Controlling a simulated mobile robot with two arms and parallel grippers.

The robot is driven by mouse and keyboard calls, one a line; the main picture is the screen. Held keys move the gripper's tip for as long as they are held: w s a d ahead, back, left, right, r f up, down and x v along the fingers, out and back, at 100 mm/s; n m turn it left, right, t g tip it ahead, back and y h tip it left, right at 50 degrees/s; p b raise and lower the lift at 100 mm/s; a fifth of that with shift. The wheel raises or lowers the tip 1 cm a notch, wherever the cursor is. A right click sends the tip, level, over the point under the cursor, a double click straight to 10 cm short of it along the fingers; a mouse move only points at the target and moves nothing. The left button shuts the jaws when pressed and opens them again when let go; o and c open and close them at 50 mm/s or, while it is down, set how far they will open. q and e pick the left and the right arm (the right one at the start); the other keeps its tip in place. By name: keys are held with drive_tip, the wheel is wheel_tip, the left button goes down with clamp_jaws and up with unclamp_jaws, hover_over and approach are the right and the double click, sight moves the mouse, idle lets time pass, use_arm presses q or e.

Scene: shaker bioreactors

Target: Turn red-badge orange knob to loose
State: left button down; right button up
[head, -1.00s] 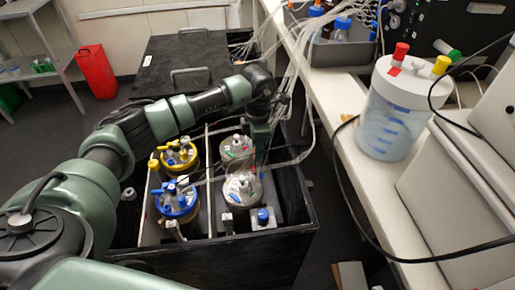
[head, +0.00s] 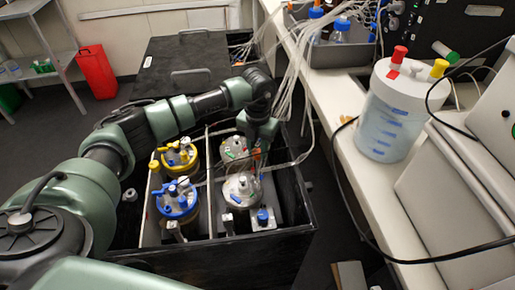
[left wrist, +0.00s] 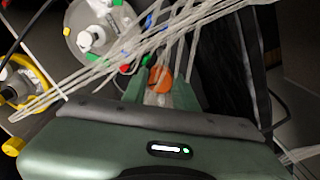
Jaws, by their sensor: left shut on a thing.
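The orange knob (left wrist: 160,79) shows in the left wrist view between the green fingers of my left gripper (left wrist: 160,90). The fingers are shut on it, one on each side. In the head view my left gripper (head: 257,142) points down beside the back right vessel with the silver lid (head: 234,150), and a bit of orange shows at its tips. A small red spot (left wrist: 124,69) lies near the knob in the left wrist view; I cannot tell whether it is the badge. Tubes partly cover the knob's surroundings. My right gripper is not in view.
Two yellow- and blue-topped vessels (head: 178,200) stand at left in the black box (head: 215,262), and another silver-lidded vessel (head: 243,190) stands in front. Pale tubes (left wrist: 110,62) cross close to the gripper. The bench with a white-lidded bottle (head: 395,125) is at right.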

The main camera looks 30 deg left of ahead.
use_arm(q)
drive_tip(key=shift+w+r+n, duration=0.1)
drive_tip(key=shift+n, duration=0.9)
drive_tip(key=c, duration=1.1)
unclamp_jaws()
wheel_tip(320, 180, up, 8)
drive_tip(key=shift+f, duration=0.1)
